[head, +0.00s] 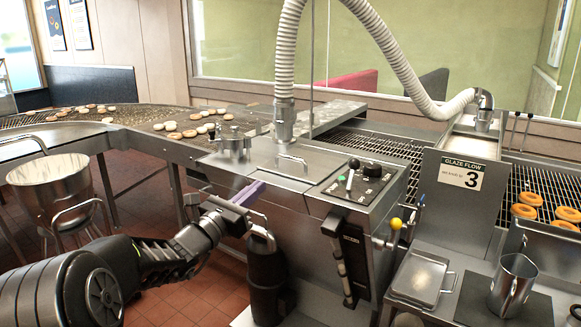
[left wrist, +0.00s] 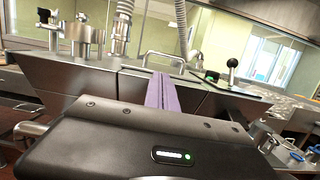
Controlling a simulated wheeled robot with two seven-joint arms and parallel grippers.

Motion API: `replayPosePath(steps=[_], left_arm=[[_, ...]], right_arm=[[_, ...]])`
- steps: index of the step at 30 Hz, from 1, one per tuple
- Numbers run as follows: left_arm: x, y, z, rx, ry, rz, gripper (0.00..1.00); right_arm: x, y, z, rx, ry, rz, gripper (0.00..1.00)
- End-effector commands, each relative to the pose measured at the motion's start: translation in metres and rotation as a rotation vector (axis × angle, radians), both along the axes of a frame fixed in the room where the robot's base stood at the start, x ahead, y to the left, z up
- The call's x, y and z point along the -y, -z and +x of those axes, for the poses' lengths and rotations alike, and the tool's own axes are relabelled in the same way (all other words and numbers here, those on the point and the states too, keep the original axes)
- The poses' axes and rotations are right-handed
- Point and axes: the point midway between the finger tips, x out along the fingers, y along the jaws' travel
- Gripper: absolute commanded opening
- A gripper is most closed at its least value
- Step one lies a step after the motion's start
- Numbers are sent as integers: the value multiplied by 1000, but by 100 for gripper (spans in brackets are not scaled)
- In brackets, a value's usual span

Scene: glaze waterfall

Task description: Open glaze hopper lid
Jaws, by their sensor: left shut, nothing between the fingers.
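The glaze hopper is the steel box in the middle of the head view, and its flat lid (head: 265,157) lies level on top. The lid has a bar handle (head: 292,161), which also shows in the left wrist view (left wrist: 163,56). My left gripper (head: 248,193) has purple fingers pressed together with nothing between them. It is at the near left side of the hopper, lower than the handle and apart from it in the head view. In the left wrist view the fingers (left wrist: 160,92) point toward the handle. My right gripper is not in view.
A ribbed hose (head: 287,50) rises from the hopper top. A control panel (head: 361,180) with a lever and knob sits right of the lid. A valve fitting (head: 233,143) stands left. A conveyor with doughnuts runs behind, and a steel bowl (head: 48,182) stands at left.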

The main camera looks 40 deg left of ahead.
Motion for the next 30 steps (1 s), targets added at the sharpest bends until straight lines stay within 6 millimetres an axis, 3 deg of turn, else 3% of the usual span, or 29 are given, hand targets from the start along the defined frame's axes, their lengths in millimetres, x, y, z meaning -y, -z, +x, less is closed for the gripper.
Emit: replayPosePath(steps=[8,13,30], left_arm=[[0,0,1,-1,0,0,0],[0,-3,12,-2,1,-1,0],[-1,-18,93,-2,2,0,0]], right_arm=[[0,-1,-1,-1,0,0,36],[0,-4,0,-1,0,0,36],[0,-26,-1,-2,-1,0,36]])
